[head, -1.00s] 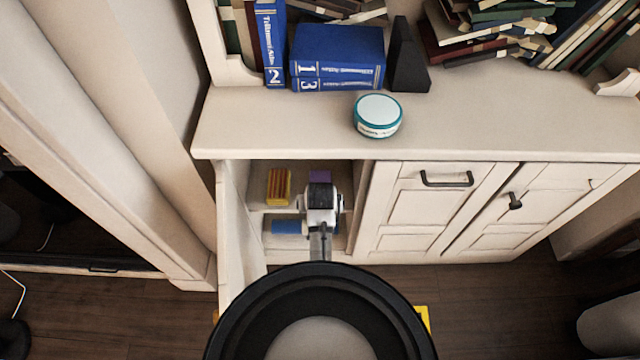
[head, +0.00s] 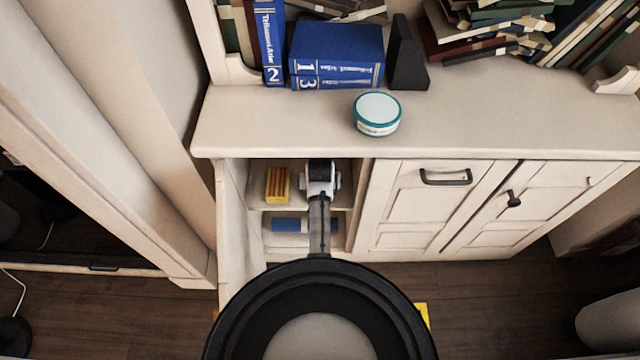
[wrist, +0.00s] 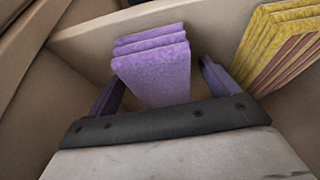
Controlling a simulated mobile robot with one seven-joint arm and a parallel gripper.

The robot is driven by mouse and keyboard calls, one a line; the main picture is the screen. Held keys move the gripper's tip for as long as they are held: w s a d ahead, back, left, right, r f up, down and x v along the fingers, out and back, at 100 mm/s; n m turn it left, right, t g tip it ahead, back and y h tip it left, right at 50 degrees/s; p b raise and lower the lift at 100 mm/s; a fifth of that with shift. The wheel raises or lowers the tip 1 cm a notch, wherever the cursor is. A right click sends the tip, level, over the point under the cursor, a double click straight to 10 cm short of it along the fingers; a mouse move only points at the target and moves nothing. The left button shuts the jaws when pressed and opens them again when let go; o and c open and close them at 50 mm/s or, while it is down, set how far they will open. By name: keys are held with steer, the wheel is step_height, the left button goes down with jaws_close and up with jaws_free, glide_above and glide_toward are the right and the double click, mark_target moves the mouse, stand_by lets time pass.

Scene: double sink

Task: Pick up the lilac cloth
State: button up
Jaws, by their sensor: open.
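The lilac cloth (wrist: 152,62) is folded in layers and stands in the cabinet compartment in the wrist view. My gripper (wrist: 160,76) is open, with one finger on each side of the cloth's near part. A small gap shows between the cloth and each finger, and nothing is clamped. In the head view, my gripper (head: 320,176) reaches into the open cabinet at the upper shelf and hides the cloth.
A yellow and red striped cloth (head: 277,185) sits close beside, also in the wrist view (wrist: 282,45). A blue item (head: 290,225) lies on the lower shelf. The open cabinet door (head: 238,235) stands at left. A round tin (head: 377,113) is on the cabinet top.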

steer(key=c, duration=1.1)
steer(key=shift+o, duration=0.2)
steer(key=shift+r, duration=0.15)
